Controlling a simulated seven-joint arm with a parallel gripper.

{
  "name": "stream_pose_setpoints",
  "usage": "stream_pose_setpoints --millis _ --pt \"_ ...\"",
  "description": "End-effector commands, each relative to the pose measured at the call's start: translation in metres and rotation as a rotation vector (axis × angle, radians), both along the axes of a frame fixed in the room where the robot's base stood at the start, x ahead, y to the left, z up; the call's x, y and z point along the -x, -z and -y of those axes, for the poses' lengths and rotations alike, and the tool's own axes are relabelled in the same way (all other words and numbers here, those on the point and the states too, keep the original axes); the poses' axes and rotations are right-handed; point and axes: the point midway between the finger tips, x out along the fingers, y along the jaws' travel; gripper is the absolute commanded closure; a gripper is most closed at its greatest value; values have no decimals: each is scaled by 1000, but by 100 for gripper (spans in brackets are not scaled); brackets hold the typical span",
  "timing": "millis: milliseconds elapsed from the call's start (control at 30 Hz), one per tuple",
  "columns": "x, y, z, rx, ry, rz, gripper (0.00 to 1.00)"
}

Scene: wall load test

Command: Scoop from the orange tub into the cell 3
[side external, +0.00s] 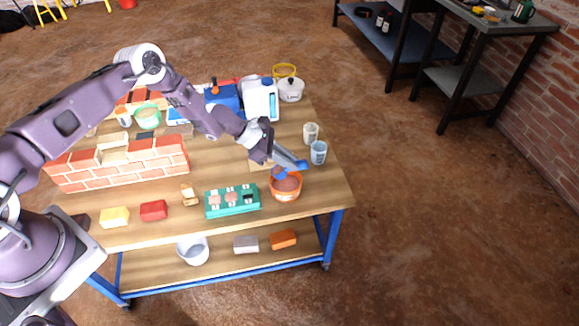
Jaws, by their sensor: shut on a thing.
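The orange tub (286,197) stands near the right front of the workbench, with reddish-brown material inside. My gripper (271,153) is above and just left of the tub, shut on a blue and grey scoop (292,161). The scoop is tilted, over the tub's back rim; whether it touches the contents or carries any cannot be told. A teal tray with cells (233,212) lies left of the tub. Some cells show pinkish material, and one toward the right looks dark. Cell numbers are too small to read, so I cannot tell which is cell 3.
Two cups (318,152) stand behind and right of the tub. A small brick wall (125,170) is at left, with a yellow block (115,217) and red block (153,210) in front. A white jug (261,101) and lidded pot (291,91) stand at the back.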

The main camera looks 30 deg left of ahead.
Motion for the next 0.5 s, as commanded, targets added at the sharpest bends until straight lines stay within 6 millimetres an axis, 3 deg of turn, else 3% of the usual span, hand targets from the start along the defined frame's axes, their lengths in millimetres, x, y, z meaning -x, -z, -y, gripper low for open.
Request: stream_pose_setpoints --millis 200,500 --pt "0 -16 0 0 1 -1 100" --pt "0 -17 3 -21 8 -13 100"
